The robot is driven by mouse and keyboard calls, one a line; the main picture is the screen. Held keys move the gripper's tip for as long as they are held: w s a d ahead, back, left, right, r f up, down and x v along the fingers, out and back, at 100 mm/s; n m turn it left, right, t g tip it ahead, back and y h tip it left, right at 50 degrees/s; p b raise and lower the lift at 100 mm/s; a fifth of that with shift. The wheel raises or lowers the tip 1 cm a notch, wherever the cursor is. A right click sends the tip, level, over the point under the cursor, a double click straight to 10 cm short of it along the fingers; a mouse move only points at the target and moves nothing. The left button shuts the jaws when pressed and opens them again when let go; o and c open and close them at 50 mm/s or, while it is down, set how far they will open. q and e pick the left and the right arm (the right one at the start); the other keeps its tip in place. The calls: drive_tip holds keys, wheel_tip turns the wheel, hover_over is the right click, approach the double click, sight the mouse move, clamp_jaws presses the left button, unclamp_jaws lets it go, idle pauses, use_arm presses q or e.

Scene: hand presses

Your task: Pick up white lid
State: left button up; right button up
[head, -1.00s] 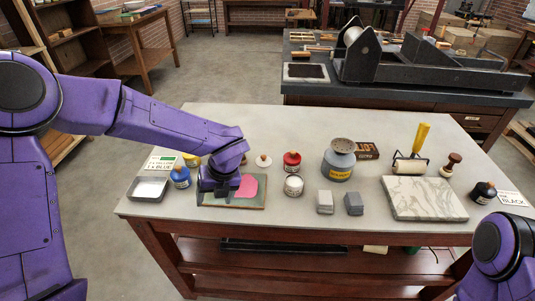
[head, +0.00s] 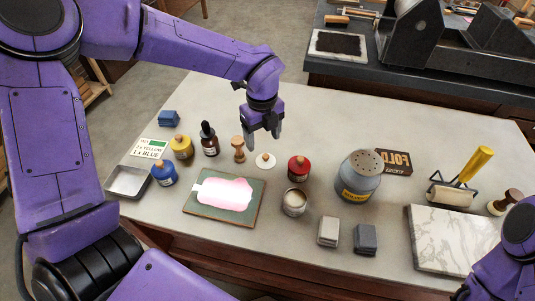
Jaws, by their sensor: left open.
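The white lid (head: 265,161), a small round disc with a wooden knob, lies on the pale tabletop between a wooden stamp-like piece and a red jar. My left gripper (head: 263,136) is open and empty, fingers pointing down. In the picture it is just behind and above the lid, apart from it. An open white jar (head: 293,203) stands in front and to the right of the lid. Part of my right arm shows at the lower right; its gripper is out of view.
Close by stand the wooden piece (head: 238,149), the red jar (head: 298,168), a dark dropper bottle (head: 209,139) and a green board (head: 213,217) with a pink patch. A grey shaker tin (head: 360,175) stands to the right. The tabletop behind the lid is clear.

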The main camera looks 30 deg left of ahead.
sight(266, 156)
use_arm(q)
drive_tip(key=f, duration=0.4)
drive_tip(key=d+f+p, duration=0.1)
drive_tip(key=f, duration=0.1)
drive_tip(key=shift+f, duration=0.25)
drive_tip(key=shift+a+f, duration=0.1)
drive_tip(key=shift+f, duration=0.2)
drive_tip(key=shift+s, duration=0.1)
clamp_jaws()
